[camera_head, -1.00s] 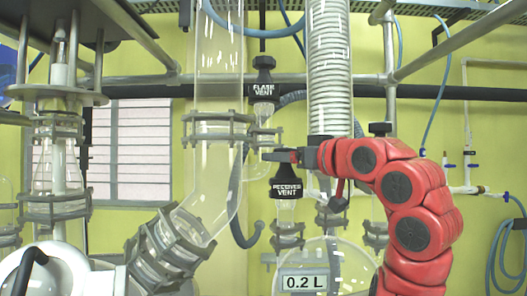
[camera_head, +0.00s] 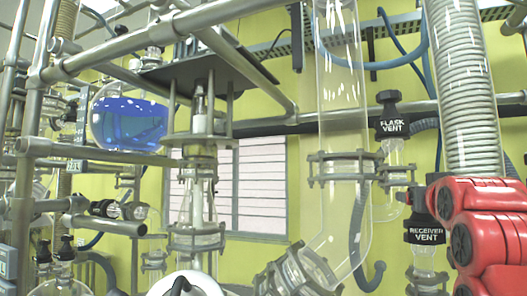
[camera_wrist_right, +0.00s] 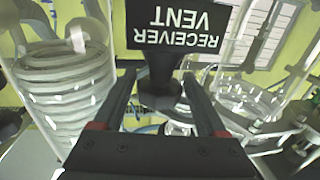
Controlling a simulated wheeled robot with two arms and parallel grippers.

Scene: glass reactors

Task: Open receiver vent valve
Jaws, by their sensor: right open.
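In the head view my red right arm partly covers the valve's right side. My left gripper is in neither view.
The similar flask vent valve (camera_head: 392,125) stands just above and behind. Metal rails (camera_head: 270,130) and a blue-filled flask (camera_head: 130,122) lie to the left.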

